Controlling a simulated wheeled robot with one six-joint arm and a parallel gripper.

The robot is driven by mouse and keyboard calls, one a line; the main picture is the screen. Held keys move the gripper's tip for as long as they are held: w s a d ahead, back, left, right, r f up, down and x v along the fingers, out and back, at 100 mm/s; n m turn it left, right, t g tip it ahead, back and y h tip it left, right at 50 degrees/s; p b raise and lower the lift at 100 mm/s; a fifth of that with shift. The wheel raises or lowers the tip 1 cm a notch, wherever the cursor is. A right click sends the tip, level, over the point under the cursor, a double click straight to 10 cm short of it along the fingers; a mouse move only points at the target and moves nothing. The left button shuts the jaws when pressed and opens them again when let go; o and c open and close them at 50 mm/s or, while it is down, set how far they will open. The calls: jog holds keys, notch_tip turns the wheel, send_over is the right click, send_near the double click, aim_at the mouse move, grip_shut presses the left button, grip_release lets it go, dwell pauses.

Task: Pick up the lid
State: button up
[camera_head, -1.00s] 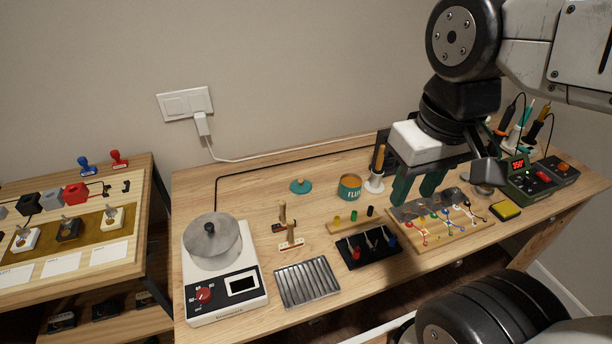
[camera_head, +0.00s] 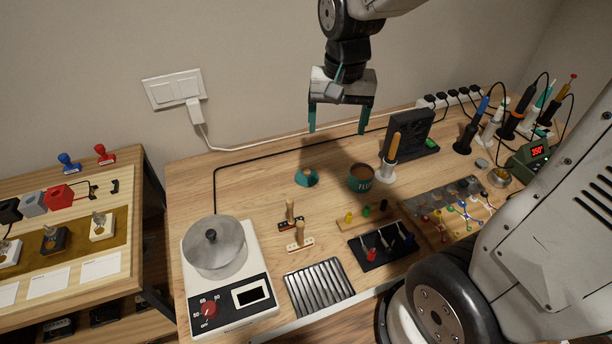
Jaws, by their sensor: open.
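A small teal lid (camera_head: 306,179) with a light brown knob lies on the workbench left of the teal flux tin (camera_head: 360,184). The tin is uncovered and shows brown contents. My gripper (camera_head: 338,140) is open and empty, with its two teal-green fingers pointing down. In the picture it is above and slightly right of the lid, clear of it and of the tin. A metal pot (camera_head: 215,255) with a black-knobbed cover stands on the white hot plate (camera_head: 242,321) at the left.
A stand with a wooden-handled tool (camera_head: 391,158) is right of the tin. Behind it is a black box (camera_head: 410,132). Small wooden-handled stamps (camera_head: 298,237), a ribbed metal tray (camera_head: 319,287) and a black tool holder (camera_head: 384,248) are in front. A black cable runs behind the lid.

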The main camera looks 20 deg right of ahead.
jog(key=w+a+f+m, duration=0.1)
jog(key=w+f+m, duration=0.1)
jog(key=w+f, duration=0.55)
jog(key=m, duration=0.2)
send_over(307, 171)
jog(key=shift+g, duration=0.3)
notch_tip(307, 171, down, 8)
jog(key=shift+f, duration=0.1)
notch_tip(307, 171, down, 8)
jog(key=shift+c, duration=0.4)
jog(key=c, duration=1)
